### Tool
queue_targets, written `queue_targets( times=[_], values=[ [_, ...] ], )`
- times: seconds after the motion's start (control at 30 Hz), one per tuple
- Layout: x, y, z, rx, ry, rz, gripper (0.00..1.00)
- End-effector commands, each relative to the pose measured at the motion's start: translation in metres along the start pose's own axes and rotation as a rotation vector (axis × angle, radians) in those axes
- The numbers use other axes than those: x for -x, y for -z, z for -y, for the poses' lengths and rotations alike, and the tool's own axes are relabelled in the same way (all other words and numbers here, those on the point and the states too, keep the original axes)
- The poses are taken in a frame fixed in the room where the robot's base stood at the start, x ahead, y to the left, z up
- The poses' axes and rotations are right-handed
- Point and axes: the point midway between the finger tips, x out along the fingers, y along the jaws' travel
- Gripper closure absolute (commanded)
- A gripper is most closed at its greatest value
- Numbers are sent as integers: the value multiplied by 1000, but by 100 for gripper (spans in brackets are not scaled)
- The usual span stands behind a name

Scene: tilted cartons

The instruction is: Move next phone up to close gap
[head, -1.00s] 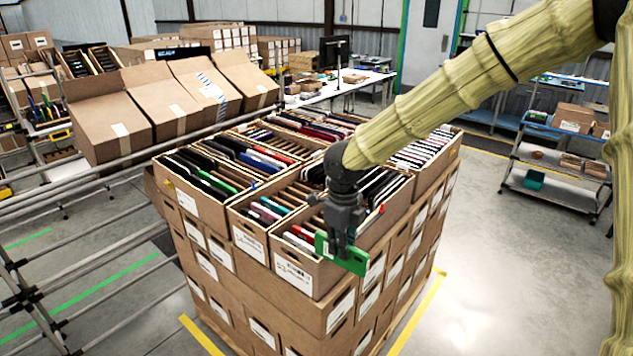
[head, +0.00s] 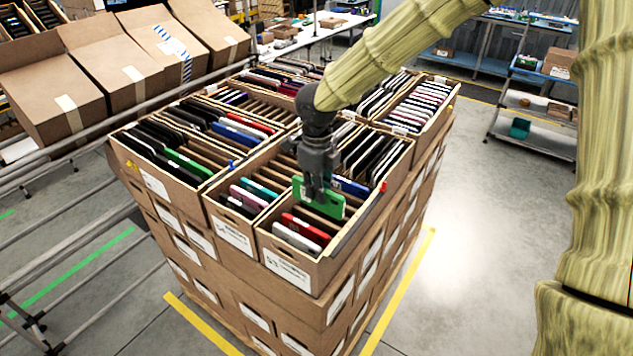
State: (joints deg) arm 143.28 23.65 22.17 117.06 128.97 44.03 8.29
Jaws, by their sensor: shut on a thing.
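My gripper (head: 317,190) is shut on a green phone (head: 326,202). The phone is tilted and sits over the front carton (head: 284,268), among its slots; I cannot tell whether its lower edge is inside a slot. In front of it in the same carton are a red phone (head: 305,227) and a whitish phone (head: 296,238). Behind it are a blue phone (head: 350,187) and several dark phones (head: 362,150). The gripper body hides part of the carton's middle.
Neighbouring cartons with phones stand close on the left (head: 180,150) and behind right (head: 420,98), on a tall carton stack. Empty tilted cartons (head: 112,70) rest on a pipe rack at left.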

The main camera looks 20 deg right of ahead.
Motion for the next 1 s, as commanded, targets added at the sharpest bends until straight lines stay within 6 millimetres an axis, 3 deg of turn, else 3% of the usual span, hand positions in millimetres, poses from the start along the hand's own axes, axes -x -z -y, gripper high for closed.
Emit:
queue_targets(
  times=[0.23, 1.0],
  values=[
    [-21, -8, 6, -1, -3, -5, 100],
    [-61, -6, 5, -3, -4, -4, 100]
  ],
)
